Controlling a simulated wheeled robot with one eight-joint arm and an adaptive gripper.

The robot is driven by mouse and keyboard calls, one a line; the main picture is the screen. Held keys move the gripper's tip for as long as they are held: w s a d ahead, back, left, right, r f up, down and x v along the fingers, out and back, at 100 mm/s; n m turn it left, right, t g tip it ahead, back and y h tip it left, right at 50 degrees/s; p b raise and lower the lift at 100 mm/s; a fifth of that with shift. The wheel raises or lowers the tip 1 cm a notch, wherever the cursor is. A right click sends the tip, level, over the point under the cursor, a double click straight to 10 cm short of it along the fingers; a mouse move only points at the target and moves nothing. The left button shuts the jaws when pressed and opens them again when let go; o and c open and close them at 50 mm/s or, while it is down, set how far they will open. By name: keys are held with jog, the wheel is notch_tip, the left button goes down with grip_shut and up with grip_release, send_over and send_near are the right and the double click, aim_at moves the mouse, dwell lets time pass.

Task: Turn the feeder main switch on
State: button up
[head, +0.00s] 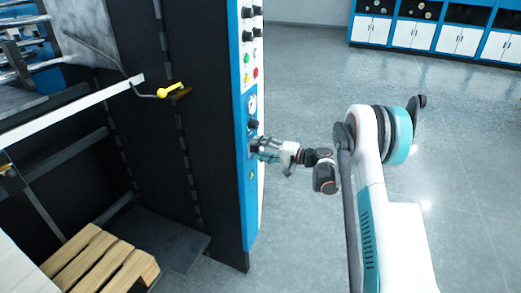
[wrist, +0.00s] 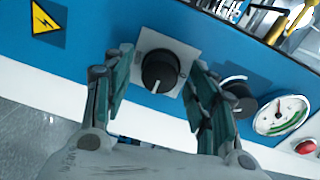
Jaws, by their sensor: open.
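A black rotary knob (wrist: 158,71) with a white pointer mark sits on a square grey plate (wrist: 178,45) on the blue panel. In the wrist view its mark points toward the bottom of the picture. My gripper (wrist: 158,88) is open, with one teal finger pad on each side of the knob. I see gaps between the pads and the knob, so it is not clamped. In the head view my gripper (head: 262,152) is at the lower part of the narrow control panel (head: 250,190) and hides most of this knob.
Beside the knob are another black knob (wrist: 237,85), a round gauge (wrist: 279,116) and a red button (wrist: 305,146). A yellow warning triangle (wrist: 47,20) is on the other side. A yellow-ended lever (head: 168,91) sticks out from the dark machine side. The floor at right is open.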

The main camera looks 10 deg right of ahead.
jog(key=v, duration=1.1)
jog(key=shift+s+d, duration=0.2)
jog(key=shift+d, duration=0.15)
jog(key=s+a+r+g+h, duration=0.2)
jog(key=s+a+r+h, duration=0.15)
jog(key=a+r, duration=0.55)
jog(key=s+a+r+n+g+h+p, duration=0.1)
jog(key=s+a+r+h, duration=0.1)
jog(key=s+r, duration=0.3)
jog(key=s+a+r+n+g+h, duration=0.1)
jog(key=s+a+r, duration=0.15)
jog(key=s, duration=0.35)
jog(key=s+r+n+h, duration=0.15)
jog(key=s+h, duration=0.25)
jog(key=s, duration=1)
jog(key=s+d+f+n+h, duration=0.1)
jog(key=s+d+f, duration=0.1)
jog(key=s, duration=0.4)
jog(key=s+d+f+n+t+h+b, duration=0.1)
jog(key=s+d+f+h, duration=0.1)
jog(key=s, duration=0.4)
jog(key=shift+s+f, duration=0.15)
jog(key=shift+f, duration=0.2)
jog(key=shift+h, duration=0.25)
